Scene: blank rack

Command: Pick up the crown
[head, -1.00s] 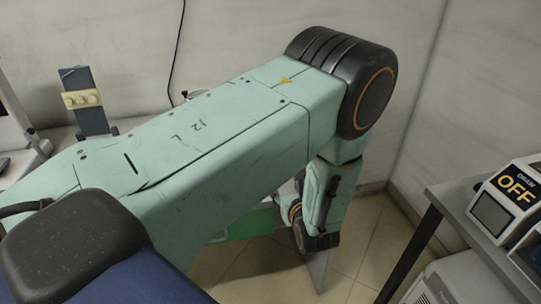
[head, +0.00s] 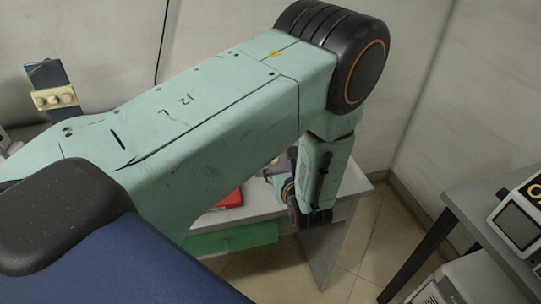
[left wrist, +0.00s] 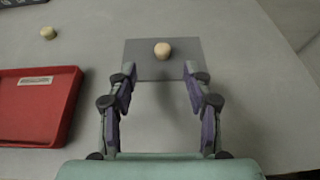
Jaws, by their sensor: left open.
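A small cream, rounded piece, which looks like the crown (left wrist: 162,50), sits on a dark grey square plate (left wrist: 150,70) on the desk in the left wrist view. A similar cream piece (left wrist: 48,32) lies on the desk at the upper left; I cannot tell from shape alone which is the crown. My left gripper (left wrist: 160,76) is open and empty, its fingertips near the plate's front corners and the piece beyond them, between their lines. In the head view my left arm hides most of the gripper and the plate. My right gripper is not in view.
A red tray (left wrist: 70,105) lies left of the gripper; it also shows partly in the head view (head: 232,198). A dark upright rack (head: 42,75) holds cream pieces at the left. A grey table (head: 475,215) with a device stands at right.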

